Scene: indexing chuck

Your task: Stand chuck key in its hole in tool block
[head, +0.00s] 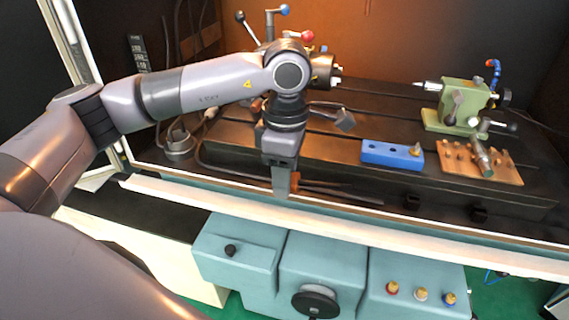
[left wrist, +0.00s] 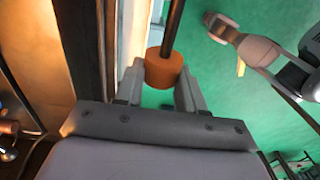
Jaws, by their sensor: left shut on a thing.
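My left gripper (head: 282,192) points down over the front edge of the machine bed. In the left wrist view its two fingers (left wrist: 160,88) are shut on an orange-brown handle (left wrist: 165,68) from which a dark rod runs upward out of the picture. In the head view a bit of orange shows beside the fingertips, with thin dark rods to its right. I cannot tell whether this orange-handled tool is the chuck key. The blue tool block (head: 385,155) lies on the bed to the right, apart from the gripper, with dark holes and a brass-coloured piece at its right end.
The chuck area behind my left arm is partly hidden. A pale rail (head: 400,240) runs along the front.

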